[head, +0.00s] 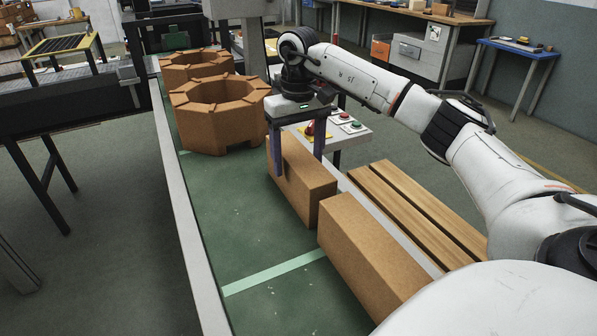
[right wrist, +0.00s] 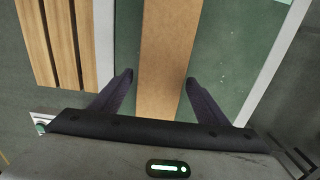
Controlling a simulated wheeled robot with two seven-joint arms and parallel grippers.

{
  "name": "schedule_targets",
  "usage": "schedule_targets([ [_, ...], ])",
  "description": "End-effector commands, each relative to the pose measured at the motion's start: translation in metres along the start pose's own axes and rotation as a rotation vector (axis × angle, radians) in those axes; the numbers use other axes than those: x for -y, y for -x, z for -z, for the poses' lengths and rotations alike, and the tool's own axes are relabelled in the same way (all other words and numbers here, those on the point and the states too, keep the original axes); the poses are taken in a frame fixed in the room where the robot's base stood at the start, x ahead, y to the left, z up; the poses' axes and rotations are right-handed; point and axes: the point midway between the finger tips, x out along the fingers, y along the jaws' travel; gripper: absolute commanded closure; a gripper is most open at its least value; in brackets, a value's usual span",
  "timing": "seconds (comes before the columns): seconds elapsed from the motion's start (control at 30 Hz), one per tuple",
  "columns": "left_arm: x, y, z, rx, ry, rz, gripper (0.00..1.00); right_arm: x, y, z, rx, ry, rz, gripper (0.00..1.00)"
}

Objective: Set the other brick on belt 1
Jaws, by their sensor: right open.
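A long tan brick (head: 312,190) lies on the green belt (head: 225,225), beyond a pale green stripe across it. My right gripper (head: 297,165) is over this brick with its fingers apart, one on each side. My left gripper is not in view. No belt number is readable.
Two notched tan rings (head: 218,118) stand at the belt's far end. A slatted wooden pallet (head: 415,210) lies right of the belt. A small stand with buttons (head: 348,125) is behind my gripper. The belt's near left part is clear.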

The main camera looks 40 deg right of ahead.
Motion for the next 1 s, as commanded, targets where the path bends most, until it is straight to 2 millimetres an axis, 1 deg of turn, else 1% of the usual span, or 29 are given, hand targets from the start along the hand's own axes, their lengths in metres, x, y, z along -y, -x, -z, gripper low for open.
schedule_targets([
  [0.03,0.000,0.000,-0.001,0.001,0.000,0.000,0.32,0.001,0.014,0.001,-0.004,0.000,0.002,0.31],
  [0.2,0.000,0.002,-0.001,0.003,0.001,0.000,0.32,0.001,0.047,0.001,-0.003,0.000,0.001,0.31],
  [0.37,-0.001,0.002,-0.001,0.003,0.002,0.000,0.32,0.000,0.067,0.001,-0.002,0.000,0.000,0.31],
  [0.53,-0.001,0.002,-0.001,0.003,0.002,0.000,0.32,0.000,0.073,0.000,0.001,0.000,-0.001,0.31],
  [1.0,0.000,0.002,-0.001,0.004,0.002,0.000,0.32,0.000,0.072,0.000,0.000,0.000,-0.001,0.31],
])
